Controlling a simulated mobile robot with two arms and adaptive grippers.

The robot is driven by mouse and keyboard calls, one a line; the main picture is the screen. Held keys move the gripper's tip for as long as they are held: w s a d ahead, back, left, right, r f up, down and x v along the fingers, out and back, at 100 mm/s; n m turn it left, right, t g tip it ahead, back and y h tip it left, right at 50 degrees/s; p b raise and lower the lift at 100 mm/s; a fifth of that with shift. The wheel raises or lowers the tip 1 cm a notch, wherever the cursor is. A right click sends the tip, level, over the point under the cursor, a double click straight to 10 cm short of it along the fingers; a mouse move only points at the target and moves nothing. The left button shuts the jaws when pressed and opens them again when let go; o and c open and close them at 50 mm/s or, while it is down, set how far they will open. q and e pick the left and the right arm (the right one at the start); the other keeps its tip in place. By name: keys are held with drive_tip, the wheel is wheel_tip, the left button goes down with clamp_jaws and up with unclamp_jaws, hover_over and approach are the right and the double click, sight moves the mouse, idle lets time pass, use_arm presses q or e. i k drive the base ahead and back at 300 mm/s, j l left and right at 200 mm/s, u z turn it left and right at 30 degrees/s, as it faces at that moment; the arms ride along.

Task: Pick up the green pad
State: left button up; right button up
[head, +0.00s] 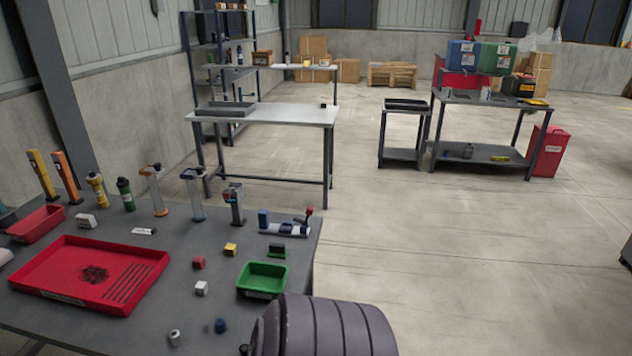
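A small dark block with a green base (277,252), which may be the green pad, sits on the dark table near its right edge, just behind a green tray (263,292). It is small in the picture, so I cannot tell its exact form. The green tray looks empty, with a pale label on its front. Neither of my grippers shows in the head view. A dark ribbed cylinder at the bottom, likely part of my own arm, covers the table's near right corner.
A red tray (60,272) fills the table's left. Red (198,262), yellow (230,249) and white (201,288) cubes lie left of the green tray. Several upright devices and a small fixture (286,229) line the back. Open floor lies to the right.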

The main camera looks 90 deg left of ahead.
sight(275, 250)
drive_tip(key=i+j+u, duration=0.1)
drive_tip(key=i+u, duration=0.15)
drive_tip(key=u, duration=0.15)
drive_tip(key=i+u, duration=0.25)
drive_tip(key=u, duration=0.15)
drive_tip(key=i+u, duration=0.25)
drive_tip(key=u, duration=0.15)
drive_tip(key=i+l+u, duration=0.2)
drive_tip(key=u, duration=0.2)
